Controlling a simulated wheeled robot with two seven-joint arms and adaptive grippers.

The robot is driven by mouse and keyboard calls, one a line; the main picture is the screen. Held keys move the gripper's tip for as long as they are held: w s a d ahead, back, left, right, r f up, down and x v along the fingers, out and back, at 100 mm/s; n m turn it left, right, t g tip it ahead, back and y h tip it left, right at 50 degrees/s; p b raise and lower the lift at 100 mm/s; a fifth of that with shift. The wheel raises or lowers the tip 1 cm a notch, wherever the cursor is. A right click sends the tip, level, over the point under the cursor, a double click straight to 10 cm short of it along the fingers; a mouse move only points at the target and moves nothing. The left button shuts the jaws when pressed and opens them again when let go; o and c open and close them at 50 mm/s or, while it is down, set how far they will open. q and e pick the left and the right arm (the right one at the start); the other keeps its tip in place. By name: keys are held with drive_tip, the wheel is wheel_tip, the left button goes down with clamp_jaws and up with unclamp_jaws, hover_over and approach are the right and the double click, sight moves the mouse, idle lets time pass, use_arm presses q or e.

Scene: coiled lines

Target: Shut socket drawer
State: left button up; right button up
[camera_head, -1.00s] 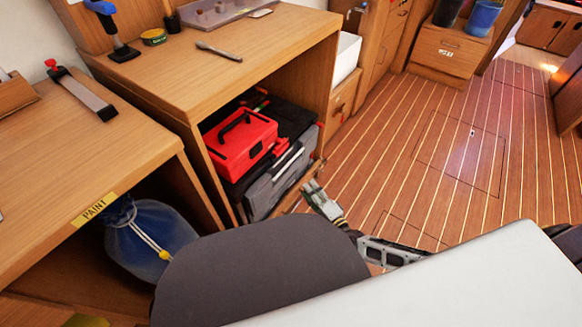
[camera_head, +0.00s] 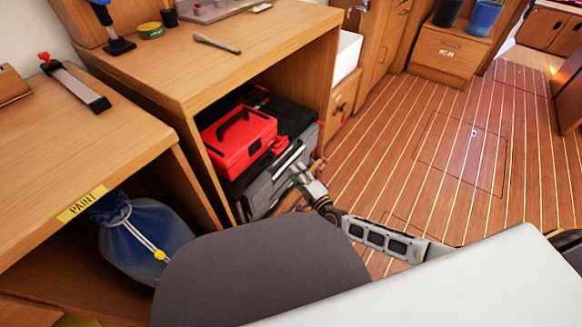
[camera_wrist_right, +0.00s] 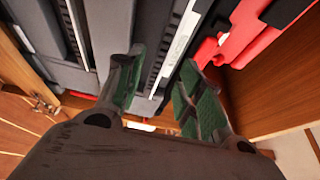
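In the head view the wooden cabinet (camera_head: 262,65) has an open bay holding a red toolbox (camera_head: 236,146) on top of black and grey cases (camera_head: 270,182). I cannot tell for certain which part is the socket drawer; a wooden edge shows low at the bay's front, partly hidden by my right gripper (camera_head: 302,178). That gripper is at the bay's front right, close to the grey case. In the right wrist view its two green-padded fingers (camera_wrist_right: 158,80) are spread with nothing between them, facing the ribbed grey case (camera_wrist_right: 118,35). Contact is unclear. My left gripper is not in view.
A shelf marked PAINT holds a blue drawstring bag (camera_head: 143,240) at left. A brush-like tool (camera_head: 217,43) and a green tin (camera_head: 151,30) lie on the cabinet top. The plank floor (camera_head: 430,150) at right is clear. Drawers (camera_head: 449,52) stand at the back.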

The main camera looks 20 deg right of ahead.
sight(290, 164)
drive_tip(key=shift+b+x, duration=0.75)
drive_tip(key=shift+x, duration=1.75)
clamp_jaws()
